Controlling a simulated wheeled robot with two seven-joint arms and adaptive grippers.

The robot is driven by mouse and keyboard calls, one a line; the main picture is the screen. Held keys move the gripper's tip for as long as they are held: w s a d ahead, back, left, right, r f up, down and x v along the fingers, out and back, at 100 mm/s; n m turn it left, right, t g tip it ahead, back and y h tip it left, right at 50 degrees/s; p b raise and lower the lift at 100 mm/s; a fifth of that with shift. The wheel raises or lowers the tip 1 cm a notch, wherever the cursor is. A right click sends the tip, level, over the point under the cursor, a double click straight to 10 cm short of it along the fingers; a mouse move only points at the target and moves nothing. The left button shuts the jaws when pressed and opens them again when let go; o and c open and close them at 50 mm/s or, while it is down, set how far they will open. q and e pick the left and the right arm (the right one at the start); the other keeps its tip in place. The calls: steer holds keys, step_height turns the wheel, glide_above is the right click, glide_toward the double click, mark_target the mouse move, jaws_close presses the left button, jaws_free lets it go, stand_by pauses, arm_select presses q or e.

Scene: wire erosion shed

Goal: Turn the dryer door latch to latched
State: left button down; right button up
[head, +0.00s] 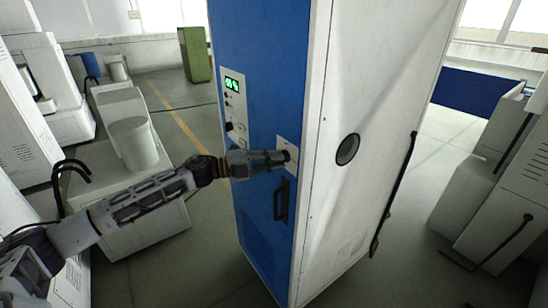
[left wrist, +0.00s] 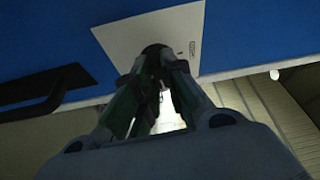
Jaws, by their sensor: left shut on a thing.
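The dryer is a tall cabinet with a blue door (head: 262,75) and a white side. The latch sits on a small white plate (head: 289,147) on the door, above a black handle (head: 281,200). My left gripper (head: 284,158) reaches the plate from the left and is shut on the latch. In the left wrist view, the dark latch knob (left wrist: 154,50) shows between the fingertips at the white plate (left wrist: 120,35). The gripper hides most of the latch, so its exact angle cannot be told. My right gripper is not in view.
A control panel (head: 234,105) with a green display is on the door above my left forearm. White machines (head: 122,130) stand at the left, and more stand at the right (head: 490,190). A green cabinet (head: 195,55) is at the back.

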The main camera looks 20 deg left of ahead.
arm_select(q)
steer(key=shift+r+m, duration=0.1)
steer(key=shift+m, duration=0.4)
steer(key=c, duration=1.5)
jaws_free()
steer(key=shift+d, duration=0.1)
steer(key=shift+s+a, duration=0.1)
steer(key=shift+a, duration=0.1)
steer(key=shift+r+v, duration=0.1)
steer(key=shift+v, duration=2.75)
steer(key=shift+r+v, duration=0.15)
steer(key=shift+v, duration=2.75)
steer(key=shift+f, duration=0.1)
